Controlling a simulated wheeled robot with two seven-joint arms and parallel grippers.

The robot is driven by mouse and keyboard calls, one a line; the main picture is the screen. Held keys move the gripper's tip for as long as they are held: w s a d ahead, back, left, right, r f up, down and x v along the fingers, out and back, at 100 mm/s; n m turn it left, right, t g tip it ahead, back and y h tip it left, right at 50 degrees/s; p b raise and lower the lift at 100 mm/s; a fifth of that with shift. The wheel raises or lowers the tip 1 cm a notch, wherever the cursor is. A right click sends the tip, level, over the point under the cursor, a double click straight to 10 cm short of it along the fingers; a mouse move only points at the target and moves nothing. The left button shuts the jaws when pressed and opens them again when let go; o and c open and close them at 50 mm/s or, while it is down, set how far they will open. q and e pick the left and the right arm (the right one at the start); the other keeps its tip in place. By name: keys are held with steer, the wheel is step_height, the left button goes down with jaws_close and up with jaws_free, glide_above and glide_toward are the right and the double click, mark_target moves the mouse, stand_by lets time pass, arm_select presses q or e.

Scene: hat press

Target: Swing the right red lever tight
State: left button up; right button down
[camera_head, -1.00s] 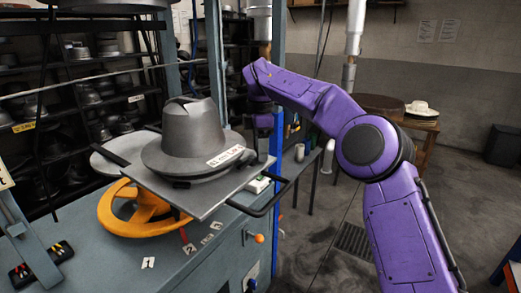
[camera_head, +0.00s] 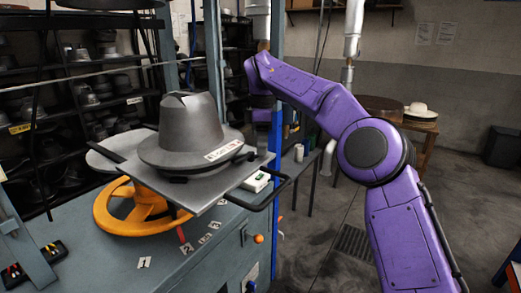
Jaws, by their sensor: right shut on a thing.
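My right arm reaches in from the right. I cannot see a red lever clearly at the gripper. A small red piece (camera_head: 181,234) shows under the press plate (camera_head: 205,195), by the orange handwheel (camera_head: 110,220). A grey hat form (camera_head: 185,125) with a white label sits on the plate. My left gripper is out of view.
The plate's dark handle bar (camera_head: 275,197) sticks out to the right over the blue-grey bench (camera_head: 85,265). An orange knob (camera_head: 258,239) is on the bench's side. Shelves of hat forms stand at the left back.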

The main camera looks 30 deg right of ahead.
mark_target(266, 161)
steer(key=m+b, duration=0.1)
steer(key=s+m+b, duration=0.1)
steer(key=m+b, duration=0.1)
steer(key=f+m+b, duration=0.1)
steer(key=shift+s+a+m, duration=0.1)
steer(key=shift+s+m, duration=0.2)
steer(key=shift+s+a+r+m+b, duration=0.15)
steer(key=shift+s+m+b, duration=0.25)
steer(key=shift+m+b, duration=0.8)
arm_select(q)
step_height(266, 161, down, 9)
steer(key=b, duration=0.1)
steer(key=shift+b, duration=0.35)
arm_select(e)
steer(key=shift+s+a+r+m, duration=0.1)
steer(key=shift+s+a+m, duration=0.1)
steer(key=shift+m, duration=0.45)
steer(key=shift+s+a+r+m, duration=0.1)
steer(key=shift+s+m, duration=0.1)
steer(key=shift+m, duration=0.45)
steer(key=c, duration=1)
jaws_free()
arm_select(q)
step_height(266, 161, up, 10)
steer(key=p, duration=0.9)
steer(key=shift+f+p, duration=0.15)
steer(key=shift+p, duration=0.25)
arm_select(e)
step_height(266, 161, up, 11)
steer(key=shift+f, duration=0.15)
